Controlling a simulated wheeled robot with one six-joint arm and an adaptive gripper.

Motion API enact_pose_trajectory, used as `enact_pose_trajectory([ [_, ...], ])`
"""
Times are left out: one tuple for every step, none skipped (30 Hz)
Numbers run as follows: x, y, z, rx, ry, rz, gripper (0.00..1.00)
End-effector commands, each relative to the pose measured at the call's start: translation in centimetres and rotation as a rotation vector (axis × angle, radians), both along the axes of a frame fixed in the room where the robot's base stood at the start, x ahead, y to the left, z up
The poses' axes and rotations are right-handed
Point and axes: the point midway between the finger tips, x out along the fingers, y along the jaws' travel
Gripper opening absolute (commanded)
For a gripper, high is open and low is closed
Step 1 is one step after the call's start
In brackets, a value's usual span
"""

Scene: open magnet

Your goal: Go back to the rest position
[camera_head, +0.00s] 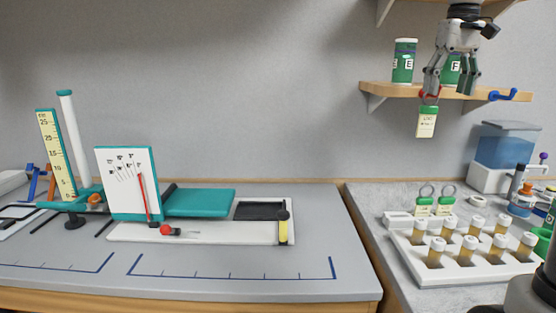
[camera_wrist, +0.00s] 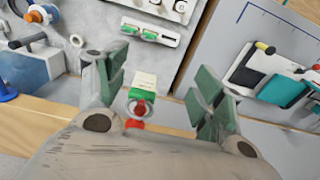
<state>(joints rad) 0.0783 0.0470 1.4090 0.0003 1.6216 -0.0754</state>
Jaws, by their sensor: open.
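My gripper (camera_head: 451,90) is in front of the wall shelf at the upper right, with its fingers pointing down. Its fingers stand apart, and it also shows open in the wrist view (camera_wrist: 158,85). A cream tag with a green top and a ring (camera_head: 427,122) hangs at a red hook (camera_head: 429,94) on the shelf's front edge. In the wrist view the tag (camera_wrist: 144,82) appears between the spread fingers, with the ring around the red hook (camera_wrist: 135,124). I see no finger closed on the tag.
The wooden shelf (camera_head: 385,89) is close behind my gripper. It bears green-and-white jars E (camera_head: 404,60) and F (camera_head: 452,70) and a blue hook (camera_head: 503,96). Below are a white vial rack (camera_head: 460,272) and two more green-topped tags (camera_head: 424,206). A teal-and-white apparatus (camera_head: 200,203) stands left.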

Motion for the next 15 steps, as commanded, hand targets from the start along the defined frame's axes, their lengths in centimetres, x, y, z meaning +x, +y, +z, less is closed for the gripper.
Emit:
enact_pose_trajectory([
  [-1.1,0.2,-0.2,0.0,-0.01,0.001,0.68],
  [-1.7,0.4,-0.4,-0.001,-0.019,0.001,0.68],
  [-2.6,0.5,-0.8,-0.001,-0.031,0.0,0.68],
  [-3.3,0.7,-1.1,-0.002,-0.039,0.0,0.68],
  [-4.1,0.8,-1.4,-0.002,-0.05,0.0,0.68],
  [-5.2,1.1,-2.0,-0.002,-0.063,0.0,0.68],
  [-6.1,1.2,-2.5,-0.002,-0.074,0.0,0.68],
  [-7.1,1.4,-3.0,-0.003,-0.087,0.0,0.68],
  [-8.6,1.7,-3.9,-0.003,-0.107,0.001,0.68],
  [-9.9,1.9,-4.7,-0.003,-0.123,0.002,0.68],
  [-11.2,2.1,-5.7,-0.004,-0.139,0.002,0.68],
  [-13.1,2.3,-7.2,-0.003,-0.164,0.002,0.68],
  [-14.5,2.5,-8.4,-0.003,-0.182,0.002,0.68],
  [-15.7,2.7,-9.7,-0.002,-0.199,0.001,0.68],
  [-17.3,2.9,-11.3,-0.001,-0.222,0.002,0.68],
])
